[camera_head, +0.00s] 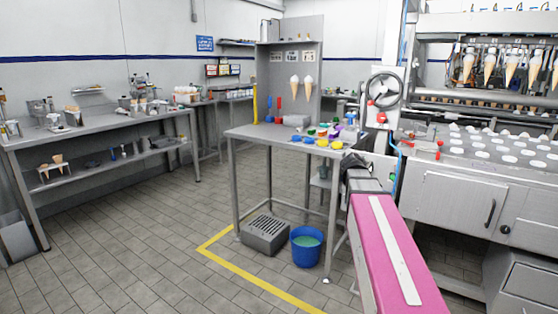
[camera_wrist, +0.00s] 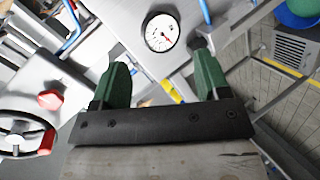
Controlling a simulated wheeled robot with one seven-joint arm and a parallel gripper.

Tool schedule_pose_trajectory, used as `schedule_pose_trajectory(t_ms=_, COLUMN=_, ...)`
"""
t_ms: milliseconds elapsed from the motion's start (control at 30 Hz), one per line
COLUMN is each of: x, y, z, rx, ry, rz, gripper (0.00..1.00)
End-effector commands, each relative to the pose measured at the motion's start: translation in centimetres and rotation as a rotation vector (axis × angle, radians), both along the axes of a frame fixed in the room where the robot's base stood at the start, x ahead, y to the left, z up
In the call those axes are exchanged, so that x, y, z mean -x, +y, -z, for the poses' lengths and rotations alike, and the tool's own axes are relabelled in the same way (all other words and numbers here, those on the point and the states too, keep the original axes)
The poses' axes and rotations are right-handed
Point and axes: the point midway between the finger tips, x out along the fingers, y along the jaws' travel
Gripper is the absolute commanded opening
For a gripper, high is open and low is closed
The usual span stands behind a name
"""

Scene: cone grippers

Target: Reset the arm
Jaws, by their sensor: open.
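In the wrist view my gripper (camera_wrist: 162,68) shows two green fingers standing well apart, with nothing between them. A round white gauge with a red needle (camera_wrist: 160,32) lies beyond the fingertips, on a grey panel of the machine. In the head view my pink arm reaches from the bottom right toward the machine's left side. Its dark wrist end is beside the machine's near corner, and the fingers cannot be made out there.
A handwheel with red knobs (camera_head: 384,88) is on the machine (camera_head: 455,205), close to my arm. A metal table (camera_head: 250,133) with coloured items stands just left. A blue bucket (camera_head: 306,252) and a grey crate (camera_head: 266,238) are on the floor. The tiled floor at left is clear.

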Motion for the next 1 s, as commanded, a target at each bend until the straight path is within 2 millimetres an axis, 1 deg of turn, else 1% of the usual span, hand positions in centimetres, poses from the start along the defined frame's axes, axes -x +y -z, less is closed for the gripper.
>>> schedule_pose_trajectory(t_ms=33, x=1.3, y=1.0, z=2.9, rx=-0.067, ry=0.034, rz=0.021, gripper=0.69)
schedule_pose_trajectory(t_ms=67, x=2.0, y=1.5, z=4.4, rx=-0.11, ry=0.053, rz=0.035, gripper=0.69)
schedule_pose_trajectory(t_ms=100, x=2.9, y=2.2, z=6.5, rx=-0.165, ry=0.08, rz=0.056, gripper=0.69)
schedule_pose_trajectory(t_ms=167, x=4.3, y=3.3, z=9.5, rx=-0.247, ry=0.122, rz=0.089, gripper=0.69)
schedule_pose_trajectory(t_ms=200, x=5.3, y=4.2, z=11.4, rx=-0.3, ry=0.152, rz=0.112, gripper=0.69)
schedule_pose_trajectory(t_ms=267, x=7.0, y=5.4, z=14.2, rx=-0.377, ry=0.197, rz=0.149, gripper=0.69)
schedule_pose_trajectory(t_ms=300, x=8.2, y=6.2, z=16.0, rx=-0.427, ry=0.231, rz=0.174, gripper=0.69)
schedule_pose_trajectory(t_ms=367, x=10.1, y=7.5, z=18.6, rx=-0.5, ry=0.28, rz=0.213, gripper=0.69)
schedule_pose_trajectory(t_ms=400, x=11.4, y=8.5, z=20.2, rx=-0.547, ry=0.314, rz=0.24, gripper=0.69)
schedule_pose_trajectory(t_ms=467, x=13.4, y=9.9, z=22.5, rx=-0.615, ry=0.368, rz=0.282, gripper=0.69)
schedule_pose_trajectory(t_ms=500, x=14.9, y=10.8, z=24.0, rx=-0.659, ry=0.405, rz=0.311, gripper=0.69)
schedule_pose_trajectory(t_ms=633, x=19.3, y=13.6, z=27.8, rx=-0.783, ry=0.521, rz=0.404, gripper=0.69)
schedule_pose_trajectory(t_ms=700, x=21.2, y=14.9, z=29.3, rx=-0.835, ry=0.572, rz=0.446, gripper=0.69)
schedule_pose_trajectory(t_ms=800, x=23.3, y=16.2, z=30.6, rx=-0.887, ry=0.627, rz=0.493, gripper=0.69)
schedule_pose_trajectory(t_ms=900, x=24.4, y=16.9, z=31.3, rx=-0.915, ry=0.66, rz=0.52, gripper=0.69)
schedule_pose_trajectory(t_ms=1000, x=24.8, y=17.2, z=31.5, rx=-0.925, ry=0.671, rz=0.53, gripper=0.69)
